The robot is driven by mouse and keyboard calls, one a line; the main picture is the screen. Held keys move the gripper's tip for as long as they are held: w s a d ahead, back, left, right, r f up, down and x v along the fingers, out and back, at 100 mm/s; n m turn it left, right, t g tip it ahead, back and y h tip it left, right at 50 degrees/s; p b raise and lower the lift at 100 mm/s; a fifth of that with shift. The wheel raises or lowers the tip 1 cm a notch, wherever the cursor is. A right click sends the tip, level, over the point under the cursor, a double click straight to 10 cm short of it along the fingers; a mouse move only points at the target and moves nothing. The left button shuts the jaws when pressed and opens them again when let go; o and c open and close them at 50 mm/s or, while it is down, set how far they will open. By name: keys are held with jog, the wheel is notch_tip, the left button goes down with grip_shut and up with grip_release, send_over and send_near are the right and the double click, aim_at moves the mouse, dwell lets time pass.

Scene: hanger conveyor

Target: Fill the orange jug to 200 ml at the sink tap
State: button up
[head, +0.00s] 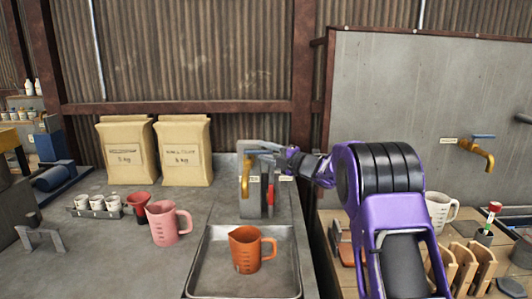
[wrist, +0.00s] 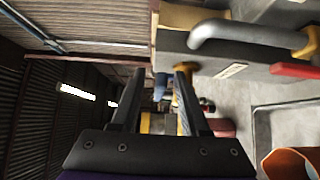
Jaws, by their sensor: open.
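The orange jug (head: 248,252) stands upright in a metal tray (head: 205,262), with its handle to the right. Its rim shows at the lower right of the wrist view (wrist: 290,163); the water level inside cannot be made out. The sink tap (head: 251,188) is a grey block behind the jug, with an orange spout, a grey bar and a red lever (head: 270,194). The wrist view shows the grey bar (wrist: 245,36) and the red lever (wrist: 296,70) at the upper right. My gripper (wrist: 157,82) is open and empty, beside the tap's top, with nothing between its fingers.
A pink jug (head: 165,225), a red cup (head: 139,203) and several small white cups stand left of the tray. Two paper sacks (head: 183,150) stand behind. A white jug (head: 438,210), wooden racks and another tap (head: 478,150) are at right.

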grip_shut()
dwell(1.4)
